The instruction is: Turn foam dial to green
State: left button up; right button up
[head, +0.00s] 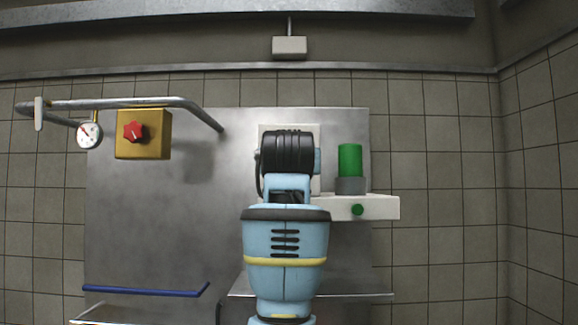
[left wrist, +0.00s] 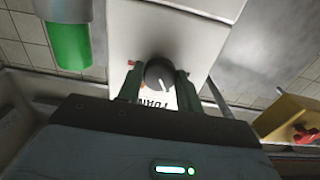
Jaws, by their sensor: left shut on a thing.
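The foam dial (left wrist: 159,73) is a round black knob with a white pointer line, on a white panel (left wrist: 172,32) in the left wrist view. A label (left wrist: 156,101) reading FOAM, seen upside down, shows beside it. My left gripper (left wrist: 158,80) is shut on the dial, with one dark green finger on each side of it. The pointer line runs toward the label side. Small red bits show near both fingers; any green mark on the panel is not clear. In the head view my arm hides the dial and the gripper. My right gripper is in neither view.
To the left are a yellow box (head: 156,148) with a red knob (head: 134,131), a gauge (head: 89,135) and a metal pipe (head: 120,103). A blue bar (head: 145,291) sits low left.

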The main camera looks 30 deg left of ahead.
pick_arm(q)
jog(key=shift+m, duration=0.3)
dwell(0.4)
jog(key=o, duration=1)
jog(key=v, duration=0.8)
jog(key=shift+a, duration=0.1)
jog(key=shift+w, duration=0.1)
